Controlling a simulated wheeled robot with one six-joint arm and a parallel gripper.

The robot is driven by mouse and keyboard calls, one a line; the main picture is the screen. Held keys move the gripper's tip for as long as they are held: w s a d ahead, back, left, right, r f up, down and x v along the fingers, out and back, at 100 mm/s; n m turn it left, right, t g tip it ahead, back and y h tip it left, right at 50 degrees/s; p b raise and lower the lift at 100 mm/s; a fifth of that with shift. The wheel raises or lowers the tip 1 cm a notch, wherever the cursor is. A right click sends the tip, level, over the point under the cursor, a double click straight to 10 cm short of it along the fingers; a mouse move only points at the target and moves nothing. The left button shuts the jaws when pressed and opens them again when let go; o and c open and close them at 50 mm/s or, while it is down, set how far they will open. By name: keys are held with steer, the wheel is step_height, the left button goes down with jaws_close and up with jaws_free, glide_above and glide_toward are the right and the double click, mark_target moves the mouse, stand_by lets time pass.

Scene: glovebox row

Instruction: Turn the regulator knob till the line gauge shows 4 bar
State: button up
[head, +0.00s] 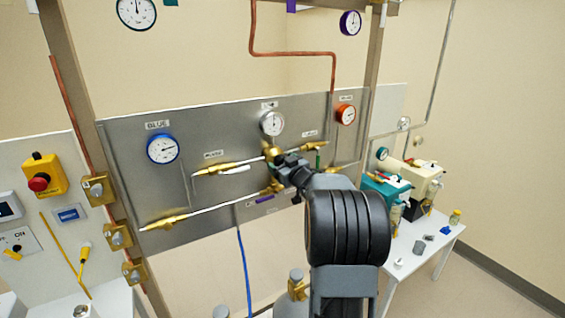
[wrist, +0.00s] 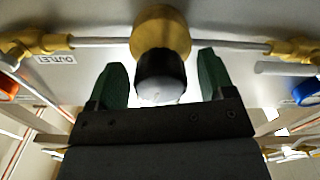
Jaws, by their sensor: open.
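The regulator is a brass body (head: 272,151) on the grey panel, under a grey-rimmed gauge (head: 272,122). That gauge's label is too small to read surely, and so is its needle. In the wrist view, the dark knob with a pale end (wrist: 160,78) projects from the round brass body (wrist: 160,30). My gripper (wrist: 161,68) is open, with one green finger on each side of the knob and a gap visible on both sides. In the head view my gripper (head: 284,163) is at the regulator and hides the knob.
A blue-rimmed gauge (head: 163,149) and an orange-rimmed gauge (head: 345,114) flank the regulator. Brass valves and pipes (head: 215,168) run along the panel close by. A blue hose (head: 244,270) hangs below. A white table (head: 425,262) with equipment stands at right.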

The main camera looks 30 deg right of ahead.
steer(key=shift+w, duration=0.1)
steer(key=c, duration=0.9)
steer(key=shift+f+b, duration=0.1)
steer(key=shift+b, duration=0.2)
steer(key=shift+f+n+b, duration=0.15)
steer(key=shift+n+b, duration=0.85)
steer(key=shift+d+r+n+b, duration=0.1)
steer(key=shift+r+n+b, duration=0.1)
steer(key=shift+n+b, duration=2.1)
steer(key=shift+n+p, duration=0.3)
steer(key=shift+n, duration=0.1)
